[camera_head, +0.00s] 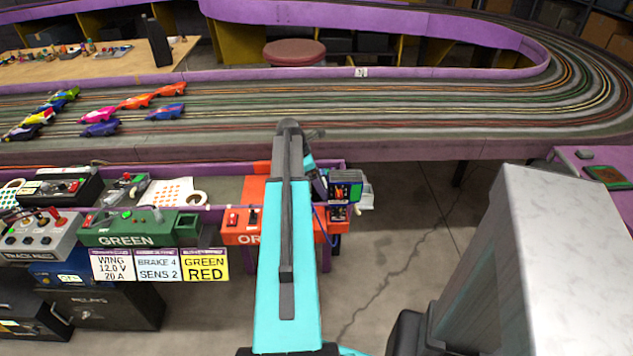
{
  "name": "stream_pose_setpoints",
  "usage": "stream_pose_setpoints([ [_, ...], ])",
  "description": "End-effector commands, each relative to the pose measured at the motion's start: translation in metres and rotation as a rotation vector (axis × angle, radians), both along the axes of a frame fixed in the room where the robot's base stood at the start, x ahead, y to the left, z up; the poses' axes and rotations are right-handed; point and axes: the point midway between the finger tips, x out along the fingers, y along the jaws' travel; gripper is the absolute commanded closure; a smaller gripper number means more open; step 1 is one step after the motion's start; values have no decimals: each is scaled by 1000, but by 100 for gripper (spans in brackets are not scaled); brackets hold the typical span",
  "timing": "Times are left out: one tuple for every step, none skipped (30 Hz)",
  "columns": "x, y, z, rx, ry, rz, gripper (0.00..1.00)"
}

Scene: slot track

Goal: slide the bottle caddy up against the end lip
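I cannot make out the bottle caddy for certain. A small dark unit with coloured parts (345,192) sits at the right end of the control shelf, just right of my arm, partly hidden by it. A purple strip (225,206) runs along the shelf. I cannot tell which edge is the end lip. My teal and dark grey arm reaches up the middle of the view and bends down behind itself near the shelf's right end.
An orange control box (242,228) stands left of my arm, a green one (130,229) further left. Black boxes (105,309) lie below. Behind is the slot track (400,112) with several toy cars. Open floor (400,265) lies right, then a pale block (560,260).

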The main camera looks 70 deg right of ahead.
Motion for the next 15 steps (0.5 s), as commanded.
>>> stream_pose_setpoints([
  [-7,-4,1,-6,12,1,40],
  [-7,-4,1,-6,12,1,40],
  [-8,-4,1,-6,11,0,40],
  [-8,-4,1,-7,12,0,40],
  [-8,-4,1,-6,11,0,40],
  [-8,-4,1,-6,12,-2,4],
  [-8,-3,1,-6,12,-2,0],
  [-7,-3,1,-5,11,-2,0],
  [-7,-3,1,-4,10,-1,0],
  [-6,-3,1,-5,10,0,0],
  [-5,-2,1,-4,9,1,0],
  [-5,-2,1,-4,9,1,0],
  [-4,-2,1,-4,9,1,0],
  [-4,-2,1,-4,8,1,0],
  [-4,-1,1,-4,8,1,0],
])
